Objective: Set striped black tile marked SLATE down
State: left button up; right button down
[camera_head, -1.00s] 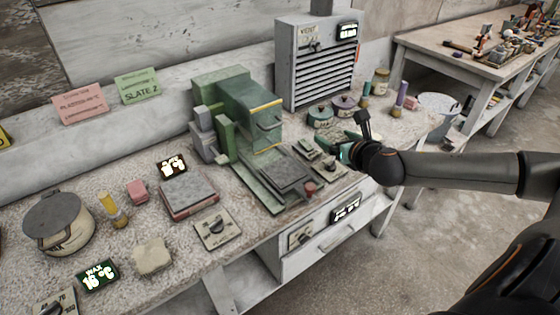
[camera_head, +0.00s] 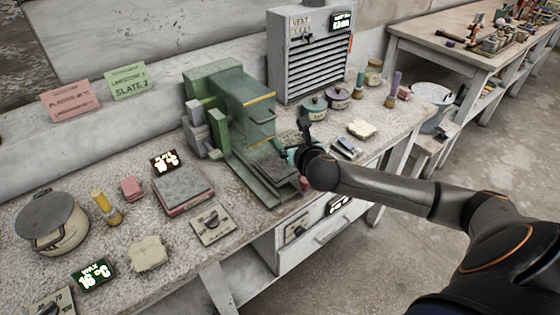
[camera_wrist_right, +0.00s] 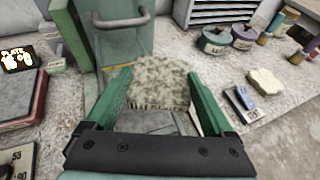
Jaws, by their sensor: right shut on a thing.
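My right gripper (camera_head: 292,157) is over the bed of the green press (camera_head: 243,102), at its front right. In the right wrist view its green fingers (camera_wrist_right: 160,103) are shut on a mottled grey-beige piece (camera_wrist_right: 160,80) with thin dark stripes along its near edge. No SLATE mark is readable on it, and I cannot tell from its look that it is the black tile. A grey plate on the press bed (camera_wrist_right: 150,122) shows below it. Whether the piece touches the bed cannot be told. My left gripper is not in view.
A small dark tile (camera_head: 347,146) and a cream sponge-like block (camera_head: 361,129) lie right of my gripper. Lidded pots (camera_head: 314,108) stand behind. A grey vented cabinet (camera_head: 308,60) is at the back. A green SLATE 2 card (camera_head: 127,82) leans on the ledge.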

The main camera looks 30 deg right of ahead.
aim_at(280, 168)
jog(key=a+f, duration=0.1)
jog(key=w+a+f, duration=0.1)
jog(key=f, duration=0.1)
jog(key=shift+w+a, duration=0.15)
jog(key=shift+a, duration=0.1)
notch_tip(280, 168, down, 4)
jog(key=shift+a+r+b, duration=0.15)
jog(key=shift+r+b, duration=0.05)
jog(key=shift+b, duration=0.35)
grip_release()
jog(key=shift+f, duration=0.15)
jog(key=shift+r, duration=0.2)
jog(key=p+v, duration=0.1)
jog(key=v, duration=1.1)
